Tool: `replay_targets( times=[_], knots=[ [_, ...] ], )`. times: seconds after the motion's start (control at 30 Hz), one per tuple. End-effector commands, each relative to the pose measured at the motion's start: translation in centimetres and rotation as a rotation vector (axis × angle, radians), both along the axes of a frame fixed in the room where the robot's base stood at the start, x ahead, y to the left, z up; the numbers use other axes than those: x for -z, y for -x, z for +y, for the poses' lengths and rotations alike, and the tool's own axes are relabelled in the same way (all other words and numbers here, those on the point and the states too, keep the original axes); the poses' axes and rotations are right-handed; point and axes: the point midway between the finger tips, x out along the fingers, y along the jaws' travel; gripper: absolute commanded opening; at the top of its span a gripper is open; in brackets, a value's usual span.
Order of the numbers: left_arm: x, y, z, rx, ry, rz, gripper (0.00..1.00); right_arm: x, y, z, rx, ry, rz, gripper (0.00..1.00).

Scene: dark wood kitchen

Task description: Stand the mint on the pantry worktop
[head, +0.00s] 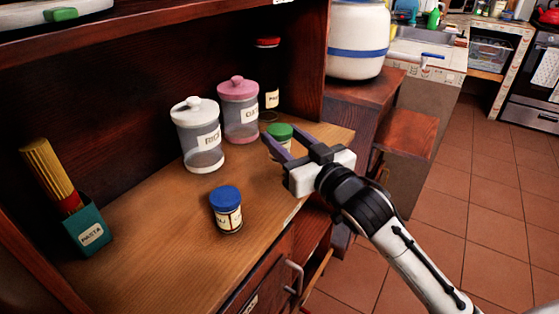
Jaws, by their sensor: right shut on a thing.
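A small jar with a green lid (280,130), the likely mint, is at the right part of the pantry worktop (150,245). Its label is mostly hidden by my gripper and cannot be read. My right gripper (279,142) reaches in from the right and is shut on this jar, one finger on its left side. The jar looks upright; I cannot tell whether its base touches the worktop. My left gripper is not in view.
A blue-lidded jar (227,209) stands near the worktop's front edge. Behind are a white-lidded rice jar (198,140), a pink-lidded jar (238,112) and a dark red-capped bottle (268,75). A teal pasta box (87,232) stands left. The middle-left worktop is clear.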

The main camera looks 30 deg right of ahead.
Motion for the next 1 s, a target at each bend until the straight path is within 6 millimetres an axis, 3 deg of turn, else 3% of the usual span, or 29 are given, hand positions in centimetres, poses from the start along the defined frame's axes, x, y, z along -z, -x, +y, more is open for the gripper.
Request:
replay_targets(
  times=[0.1, 0.2, 0.63, 0.67, 0.77, 1.0],
  knots=[
    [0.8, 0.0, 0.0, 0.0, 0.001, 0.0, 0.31, 2.5, 0.0, 0.0, -0.001, -0.001, 0.003, 0.13],
    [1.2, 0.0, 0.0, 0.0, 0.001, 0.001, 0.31, 3.8, 0.0, 0.0, 0.0, -0.002, 0.001, 0.13],
    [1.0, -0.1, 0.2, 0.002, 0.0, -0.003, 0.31, 4.4, 0.0, 0.1, -0.001, -0.001, -0.002, 0.13],
    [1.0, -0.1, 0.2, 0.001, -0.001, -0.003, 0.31, 4.6, 0.0, 0.0, 0.0, -0.001, 0.002, 0.44],
    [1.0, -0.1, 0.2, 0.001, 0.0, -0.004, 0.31, 4.5, 0.0, 0.0, -0.001, 0.0, 0.001, 0.61],
    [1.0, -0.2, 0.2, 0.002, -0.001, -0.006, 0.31, 4.5, 0.0, 0.0, -0.001, 0.0, 0.001, 0.61]
  ],
)
